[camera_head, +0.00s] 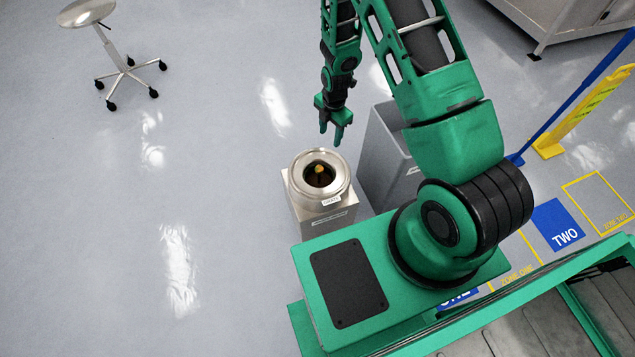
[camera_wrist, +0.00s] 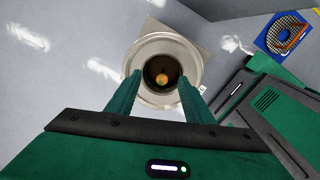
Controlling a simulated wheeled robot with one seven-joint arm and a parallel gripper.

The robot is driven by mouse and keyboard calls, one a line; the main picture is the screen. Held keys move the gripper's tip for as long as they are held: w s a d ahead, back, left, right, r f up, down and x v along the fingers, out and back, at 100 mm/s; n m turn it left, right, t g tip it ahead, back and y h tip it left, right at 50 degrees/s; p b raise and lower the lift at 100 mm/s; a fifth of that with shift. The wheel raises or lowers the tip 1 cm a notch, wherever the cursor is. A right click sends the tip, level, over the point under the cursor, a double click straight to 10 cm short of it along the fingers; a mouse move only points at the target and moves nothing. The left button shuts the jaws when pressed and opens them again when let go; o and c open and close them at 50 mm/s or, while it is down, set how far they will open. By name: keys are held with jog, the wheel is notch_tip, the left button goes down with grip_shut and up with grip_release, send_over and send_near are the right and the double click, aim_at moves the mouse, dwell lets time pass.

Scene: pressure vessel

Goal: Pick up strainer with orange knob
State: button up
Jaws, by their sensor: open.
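The orange knob (camera_head: 320,169) shows inside the dark round opening of a metal vessel (camera_head: 300,166). The rest of the strainer is hidden down in the opening. In the wrist view the orange knob (camera_wrist: 162,79) lies near the middle of the opening, between my two fingers as seen from above. The vessel's metal rim (camera_wrist: 150,48) surrounds it. My gripper (camera_head: 331,138) is open and empty, above and slightly behind the vessel in the head view. In the wrist view my gripper (camera_wrist: 162,76) has its fingers apart over the vessel's rim.
The vessel stands on a metal pedestal (camera_head: 328,216). A grey open bin (camera_head: 388,160) stands just right of it. A wheeled stool (camera_head: 110,50) is at the far left. Floor to the left is clear.

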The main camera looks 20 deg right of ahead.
aim_at(319, 168)
jog(key=a+f+n, duration=0.1)
jog(key=f, duration=0.3)
jog(key=s+a+f+n, duration=0.1)
jog(key=a+f+n, duration=0.1)
jog(key=f, duration=0.1)
jog(key=s+a+f+n, duration=0.1)
jog(key=f, duration=0.3)
jog(key=shift+a+f+n+y, duration=0.25)
jog(key=shift+f+n+y, duration=0.05)
jog(key=shift+f+n, duration=0.1)
jog(key=f, duration=0.5)
jog(key=shift+a, duration=0.2)
jog(key=shift+a+f, duration=0.15)
jog(key=shift+f, duration=2.9)
jog(key=shift+c, duration=0.6)
grip_shut()
jog(key=shift+r, duration=0.1)
